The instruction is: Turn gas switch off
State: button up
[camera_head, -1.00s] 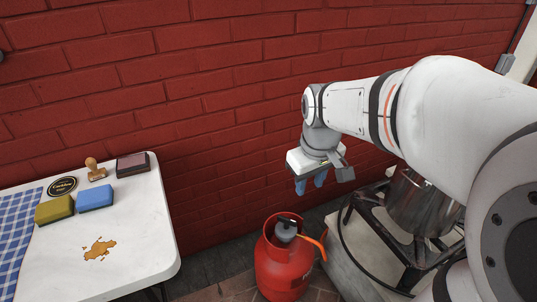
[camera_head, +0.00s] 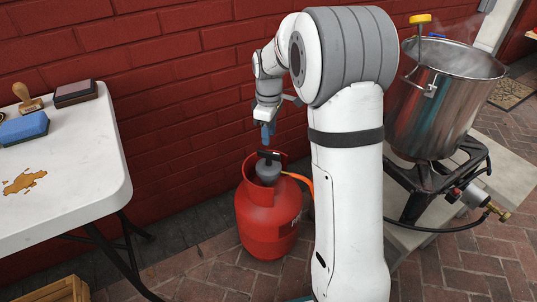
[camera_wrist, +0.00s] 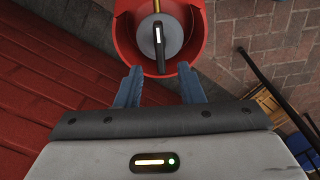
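A red gas bottle (camera_head: 267,215) stands upright on the brick floor by the wall. On its top is a grey regulator (camera_head: 268,172) with a black switch lever (camera_head: 269,155); an orange hose leads off to the right. In the wrist view the black switch (camera_wrist: 158,45) has a white mark and lies over the round grey regulator (camera_wrist: 172,40). My gripper (camera_head: 267,135) points down just above the bottle. Its two blue fingers are apart and empty in the wrist view (camera_wrist: 160,85), with the switch just beyond their tips. I see no contact.
A white table (camera_head: 85,190) with a brown spill, blue sponge and stamp stands at the left. A steaming steel pot (camera_head: 440,105) sits on a black burner (camera_head: 425,185) at the right. A wooden crate (camera_head: 58,290) is at the lower left.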

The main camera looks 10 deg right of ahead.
aim_at(269, 152)
notch_tip(269, 152, down, 7)
jog(key=b, duration=0.3)
jog(key=shift+c, duration=0.2)
grip_shut()
jog(key=shift+a, duration=0.1)
